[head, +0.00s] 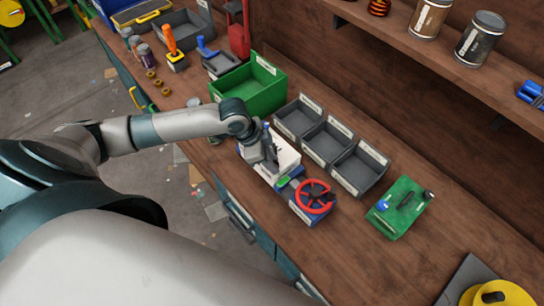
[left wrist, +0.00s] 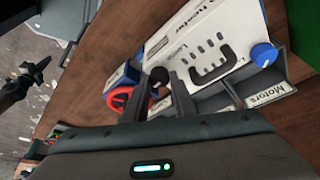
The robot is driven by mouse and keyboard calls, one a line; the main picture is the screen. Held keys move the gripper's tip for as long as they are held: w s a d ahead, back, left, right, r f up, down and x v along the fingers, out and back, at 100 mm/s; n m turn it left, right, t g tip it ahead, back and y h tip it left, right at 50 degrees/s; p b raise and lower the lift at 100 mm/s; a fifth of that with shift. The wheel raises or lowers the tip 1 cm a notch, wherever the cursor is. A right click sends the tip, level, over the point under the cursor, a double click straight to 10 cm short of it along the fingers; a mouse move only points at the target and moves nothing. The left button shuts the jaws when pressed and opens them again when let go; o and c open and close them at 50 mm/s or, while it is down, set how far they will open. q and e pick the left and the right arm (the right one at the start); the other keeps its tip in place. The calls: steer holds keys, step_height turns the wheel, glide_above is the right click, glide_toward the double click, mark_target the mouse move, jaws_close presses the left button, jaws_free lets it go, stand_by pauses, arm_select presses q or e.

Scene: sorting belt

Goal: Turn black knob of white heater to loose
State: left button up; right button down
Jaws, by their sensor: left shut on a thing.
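The white heater (head: 286,160) stands on the wooden bench in the head view, partly hidden by my left gripper (head: 268,158). In the left wrist view its white face (left wrist: 205,40) shows printed lettering, slots, a black handle (left wrist: 212,66) and a blue knob (left wrist: 264,55). The black knob (left wrist: 159,74) is at the face's lower left, at the tips of my left gripper's fingers (left wrist: 170,84). The left gripper is shut on it; the fingers hide part of it. A dark claw-like shape at the left edge, probably my right gripper (left wrist: 25,82), is small and unclear.
A box with a red wheel (head: 314,196) stands just right of the heater. Grey bins (head: 328,142) stand behind it, a green bin (head: 245,98) to the left. A green board (head: 400,207) lies farther right. The bench between board and bins is clear.

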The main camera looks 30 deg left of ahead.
arm_select(q)
steer(key=n, duration=0.2)
steer(key=n+t+y, duration=0.1)
steer(key=n, duration=0.1)
steer(key=shift+s+d+n, duration=0.15)
steer(key=shift+n, duration=0.15)
steer(key=shift+d+n+t+y, duration=0.15)
steer(key=shift+n+y, duration=0.3)
steer(key=shift+n, duration=0.55)
steer(key=shift+a+n+t+y, duration=0.1)
steer(key=shift+n+t+y, duration=0.25)
steer(key=shift+n, duration=0.65)
steer(key=o, duration=1.1)
